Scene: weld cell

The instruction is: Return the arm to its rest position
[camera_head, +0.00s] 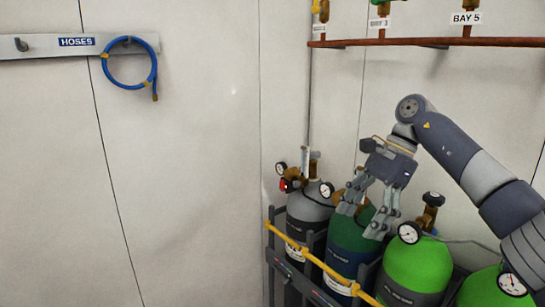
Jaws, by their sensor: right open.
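My right gripper (367,212) is at the right of the head view, on the arm that comes in from the right edge. Its fingers point down and are spread apart, with nothing between them. It is above and in front of the dark green gas cylinder (350,240), hiding much of that cylinder's valve. I cannot tell whether the fingers touch the cylinder. My left gripper does not show.
A grey cylinder (308,212) and bright green cylinders (418,268) with gauges stand in a rack with a yellow bar (308,255). A copper pipe (430,42) runs above. A blue hose (107,76) hangs at left.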

